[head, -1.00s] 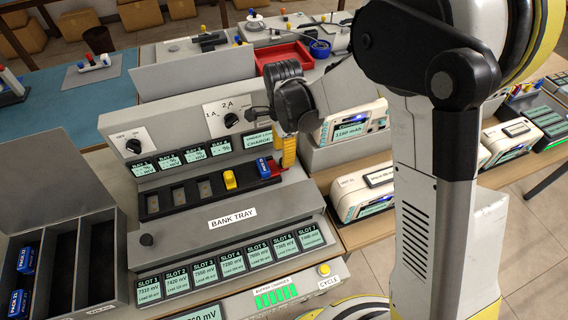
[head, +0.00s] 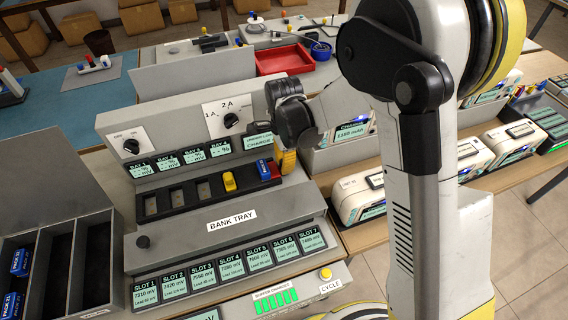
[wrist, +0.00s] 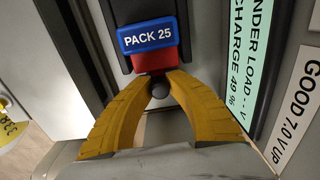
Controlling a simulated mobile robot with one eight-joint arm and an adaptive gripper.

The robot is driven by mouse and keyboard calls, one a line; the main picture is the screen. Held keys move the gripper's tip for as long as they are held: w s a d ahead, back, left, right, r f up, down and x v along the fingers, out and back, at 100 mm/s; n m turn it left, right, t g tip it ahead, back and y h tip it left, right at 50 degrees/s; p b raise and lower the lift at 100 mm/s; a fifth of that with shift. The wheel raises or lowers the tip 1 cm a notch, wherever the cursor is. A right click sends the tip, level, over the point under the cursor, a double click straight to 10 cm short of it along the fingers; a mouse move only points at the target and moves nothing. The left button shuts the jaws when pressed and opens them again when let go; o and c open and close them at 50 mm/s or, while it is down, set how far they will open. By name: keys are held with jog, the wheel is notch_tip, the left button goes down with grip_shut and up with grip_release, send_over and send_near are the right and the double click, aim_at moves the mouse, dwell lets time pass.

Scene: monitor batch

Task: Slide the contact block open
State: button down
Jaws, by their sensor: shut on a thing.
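The contact block appears as a red block (head: 275,172) at the right end of the bank tray's dark slot row. A blue pack labelled PACK 25 (head: 263,168) lies against its left side. In the wrist view the red block (wrist: 155,60) touches the blue pack (wrist: 150,37), and a round black knob (wrist: 160,90) sticks out on the near side. My gripper (wrist: 160,84) has its yellow fingertips closed around this knob. In the head view my gripper (head: 286,170) is at the right end of the row, where the fingers hide the knob.
A yellow block (head: 229,181) sits in the row left of the blue pack; slots further left look empty. A sloped panel with a dial (head: 231,120) rises behind. An open bin with blue packs (head: 112,275) stands at left, white instruments (head: 360,199) at right.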

jog(key=shift+w+d, duration=0.2)
jog(key=shift+d, duration=0.35)
jog(key=shift+w+d, duration=0.15)
jog(key=shift+d, duration=0.35)
jog(key=c, duration=1.3)
grip_release()
notch_tip(320, 180, up, 12)
jog(key=shift+r, duration=0.1)
